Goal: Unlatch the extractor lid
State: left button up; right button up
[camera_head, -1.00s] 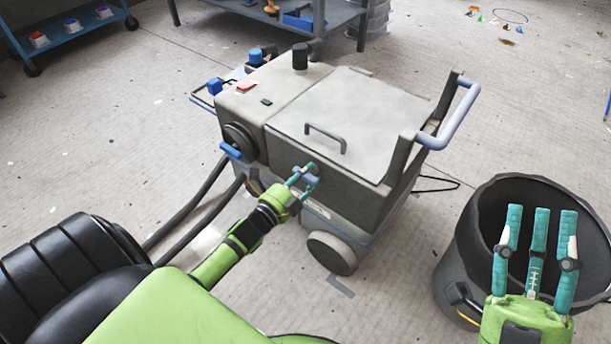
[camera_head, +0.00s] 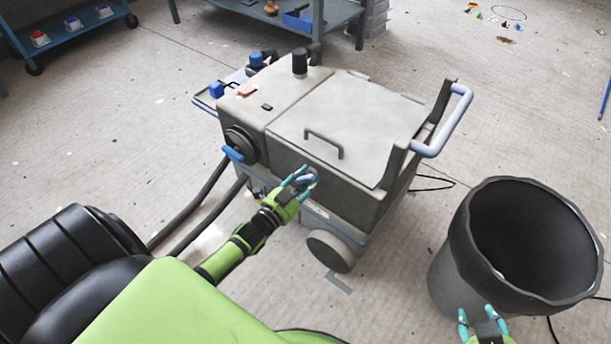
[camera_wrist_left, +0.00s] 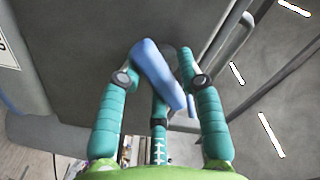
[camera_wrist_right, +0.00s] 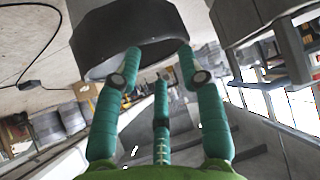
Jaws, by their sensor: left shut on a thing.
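The extractor is a grey wheeled box with a flat, closed lid (camera_head: 355,118) that has a dark handle (camera_head: 323,143). A blue latch lever (camera_wrist_left: 157,72) sits on its front side below the lid edge. My left gripper (camera_head: 302,178) is at that latch, its teal fingers closed around the lever, which also shows between the fingertips in the head view. In the left wrist view the lever slants between the fingers. My right gripper (camera_head: 480,318) is at the bottom right in front of the bin, with fingers apart and nothing between them.
A black bin (camera_head: 470,240) stands right of the extractor, close to my right gripper. A pale blue push handle (camera_head: 446,122) sticks out at the extractor's right. Two dark hoses (camera_head: 205,200) run from its left side. Shelves (camera_head: 290,18) stand behind; the floor at upper right is mostly open.

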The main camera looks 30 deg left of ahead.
pick_arm(q)
jog(key=n, duration=0.1)
jog(key=n+p, duration=0.1)
jog(key=n, duration=0.3)
jog(key=shift+s+d+f+p, duration=0.15)
jog(key=shift+d+f+p, duration=0.05)
jog(key=shift+d+p, duration=0.1)
jog(key=shift+n, duration=1.8)
pick_arm(e)
jog(key=s+d+f+g+h, duration=0.1)
jog(key=s+d+f+g, duration=0.2)
jog(key=s+f+g, duration=0.3)
jog(key=shift+s+d+f+m+h, duration=0.3)
jog(key=shift+s, duration=1.25)
pick_arm(q)
jog(key=shift+p, duration=0.3)
pick_arm(e)
jog(key=shift+f, duration=0.1)
pick_arm(q)
jog(key=o, duration=1)
jog(key=shift+r, duration=0.15)
